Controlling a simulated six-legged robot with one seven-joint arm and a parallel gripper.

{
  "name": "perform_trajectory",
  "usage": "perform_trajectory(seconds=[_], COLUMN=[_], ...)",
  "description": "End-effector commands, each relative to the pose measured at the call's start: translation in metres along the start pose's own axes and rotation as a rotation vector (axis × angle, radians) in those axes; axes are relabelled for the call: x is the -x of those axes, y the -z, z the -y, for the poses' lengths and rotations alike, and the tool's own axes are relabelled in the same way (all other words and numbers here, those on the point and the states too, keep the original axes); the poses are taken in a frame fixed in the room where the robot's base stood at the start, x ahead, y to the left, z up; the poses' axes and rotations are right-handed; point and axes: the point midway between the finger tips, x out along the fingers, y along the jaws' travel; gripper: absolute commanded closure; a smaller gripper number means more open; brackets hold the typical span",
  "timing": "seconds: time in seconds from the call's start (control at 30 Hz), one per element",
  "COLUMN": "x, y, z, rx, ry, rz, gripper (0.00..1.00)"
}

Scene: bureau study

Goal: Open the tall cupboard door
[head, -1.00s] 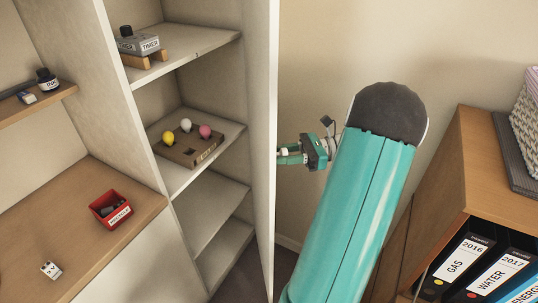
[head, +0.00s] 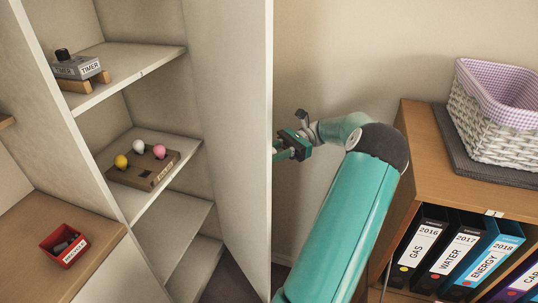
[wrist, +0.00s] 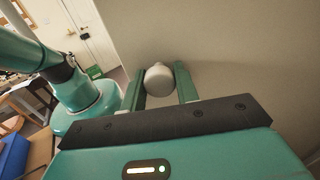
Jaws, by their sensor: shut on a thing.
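The tall cupboard door (head: 235,130) stands open to the right of the shelves. Its pale inner face and bright free edge show in the head view. My gripper (head: 283,150) is at the door's outer side, right of that edge. In the wrist view a round whitish knob (wrist: 158,77) sits between the two green fingers, close to the pale door surface (wrist: 235,65). My gripper is shut on the knob. In the head view the knob and fingertips are largely hidden by the door edge.
The open cupboard shelves hold a timer (head: 80,67) and a brown box (head: 143,167) with coloured balls. A red container (head: 64,245) sits on the wooden desk top at left. At right, a wooden cabinet (head: 425,150) bears a wicker basket (head: 490,125) and holds binders.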

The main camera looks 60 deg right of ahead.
Motion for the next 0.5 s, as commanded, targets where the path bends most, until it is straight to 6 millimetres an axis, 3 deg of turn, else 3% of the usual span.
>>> perform_trajectory(seconds=[0.27, 0.3, 0.4, 0.5], x=[0.0004, 0.0003, 0.0003, 0.0002], y=[-0.0002, -0.0002, -0.0002, -0.0001], z=[-0.0003, -0.0003, -0.0002, -0.0001], rx=[0.000, 0.000, 0.000, 0.000], ry=[-0.001, -0.001, 0.000, 0.000], rz=[0.001, 0.001, 0.001, 0.001], gripper=[1.00, 0.66, 0.48, 0.48])
